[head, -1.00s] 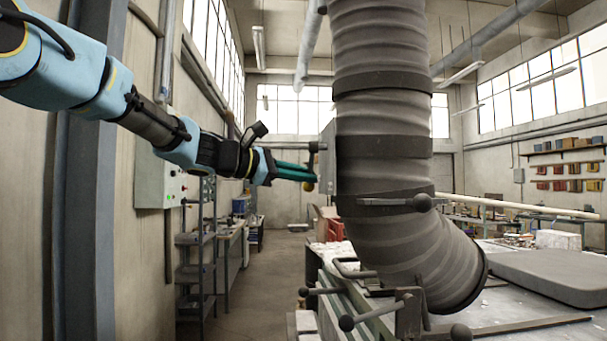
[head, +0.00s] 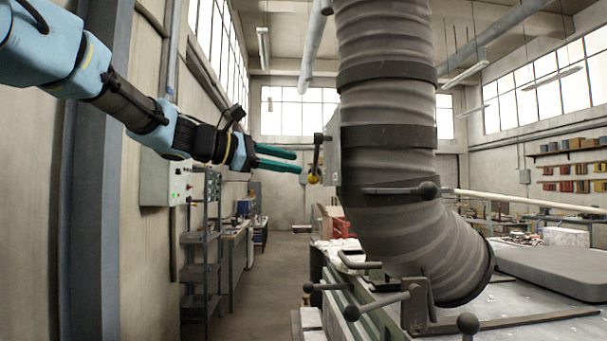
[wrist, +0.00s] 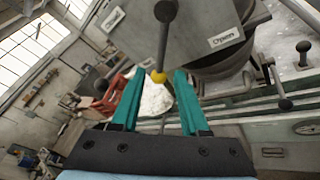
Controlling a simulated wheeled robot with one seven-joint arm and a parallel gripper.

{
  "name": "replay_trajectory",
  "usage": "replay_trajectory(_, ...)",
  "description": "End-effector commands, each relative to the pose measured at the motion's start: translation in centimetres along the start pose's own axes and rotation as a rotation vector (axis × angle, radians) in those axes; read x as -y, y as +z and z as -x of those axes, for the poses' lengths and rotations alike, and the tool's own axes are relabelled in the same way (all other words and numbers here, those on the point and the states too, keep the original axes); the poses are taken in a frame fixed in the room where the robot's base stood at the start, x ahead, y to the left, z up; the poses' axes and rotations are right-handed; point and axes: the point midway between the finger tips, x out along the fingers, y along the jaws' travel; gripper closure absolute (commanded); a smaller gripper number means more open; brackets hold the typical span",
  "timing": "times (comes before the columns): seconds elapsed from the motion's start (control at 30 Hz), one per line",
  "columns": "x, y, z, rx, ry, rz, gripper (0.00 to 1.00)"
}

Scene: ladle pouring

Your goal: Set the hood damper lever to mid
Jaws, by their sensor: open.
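The hood damper lever (head: 316,158) hangs from a dark pivot on a grey box on the left side of the big duct and ends in a yellow knob (head: 313,176). In the wrist view the lever (wrist: 161,48) points down the picture, with its yellow knob (wrist: 158,77) lined up between the fingertips. A label on the right of the box (wrist: 195,40) seems to read "Open"; the label at upper left is unreadable. My gripper (head: 298,162) is open and empty. Its green fingers point at the lever from the left, with the tips seemingly just short of it.
The ribbed grey duct (head: 388,110) fills the centre. Below it is a bench (head: 540,318) with several ball-ended handles and a grey slab (head: 555,272). A control box (head: 165,180) is on the left wall. The aisle floor (head: 262,290) is clear.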

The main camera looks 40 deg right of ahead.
Motion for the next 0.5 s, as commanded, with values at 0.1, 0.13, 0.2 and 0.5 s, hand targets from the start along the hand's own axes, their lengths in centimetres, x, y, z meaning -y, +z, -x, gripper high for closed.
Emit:
replay_trajectory(0.1, 0.2, -0.3, 2.3, -0.003, 0.003, -0.002, 0.55)
replay_trajectory(0.13, 0.2, -0.3, 2.8, -0.003, 0.003, -0.001, 0.55)
replay_trajectory(0.2, 0.1, -0.2, 3.8, -0.002, 0.002, -0.002, 0.55)
replay_trajectory(0.5, 0.0, 0.0, 5.4, 0.000, -0.001, 0.001, 0.55)
